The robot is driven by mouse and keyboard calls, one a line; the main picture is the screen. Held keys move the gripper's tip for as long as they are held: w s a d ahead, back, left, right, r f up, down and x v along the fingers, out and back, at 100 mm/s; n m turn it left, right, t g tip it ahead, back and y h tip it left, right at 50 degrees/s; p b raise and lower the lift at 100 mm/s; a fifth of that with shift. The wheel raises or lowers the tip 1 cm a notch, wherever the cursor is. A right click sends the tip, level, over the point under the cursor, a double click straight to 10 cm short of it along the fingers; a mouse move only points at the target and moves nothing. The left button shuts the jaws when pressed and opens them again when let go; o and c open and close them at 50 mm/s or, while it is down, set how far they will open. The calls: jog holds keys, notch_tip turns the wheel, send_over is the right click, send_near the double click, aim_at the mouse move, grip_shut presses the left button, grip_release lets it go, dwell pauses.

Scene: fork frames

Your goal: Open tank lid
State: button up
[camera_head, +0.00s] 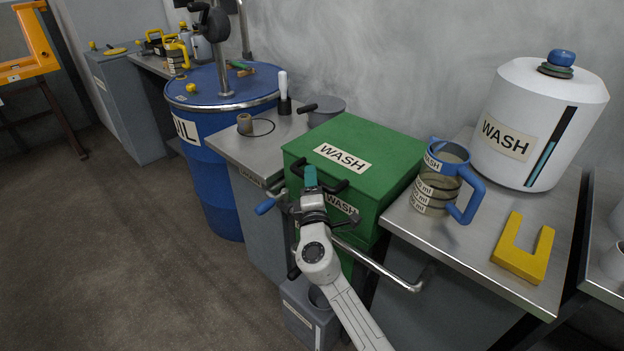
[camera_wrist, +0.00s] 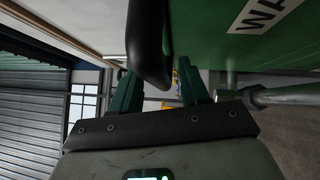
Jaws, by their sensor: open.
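The green tank (camera_head: 375,213) labelled WASH stands at the middle of the work row. Its green lid (camera_head: 385,145) lies flat on top and looks closed, with a WASH label on it. A black handle (camera_head: 333,186) is at the lid's front edge. My gripper (camera_head: 310,178) is at this handle, with teal fingers. In the wrist view my gripper (camera_wrist: 158,90) is open, and a black handle bar (camera_wrist: 150,45) reaches between the two fingers. I cannot tell whether the fingers touch it. The gripper hides part of the handle and tank front.
Right of the tank, a blue-handled measuring jug (camera_head: 440,180), a white WASH canister (camera_head: 535,125) and a yellow U-shaped block (camera_head: 523,248) stand on a metal table. Left are a grey pot (camera_head: 326,110) and a blue drum (camera_head: 210,175). A metal rail (camera_head: 375,266) crosses below the tank's front.

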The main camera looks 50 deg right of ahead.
jog(key=shift+w+d+r, duration=0.1)
jog(key=shift+w+d, duration=0.15)
jog(key=shift+w, duration=0.05)
jog(key=shift+c, duration=0.2)
grip_shut()
dwell(0.3)
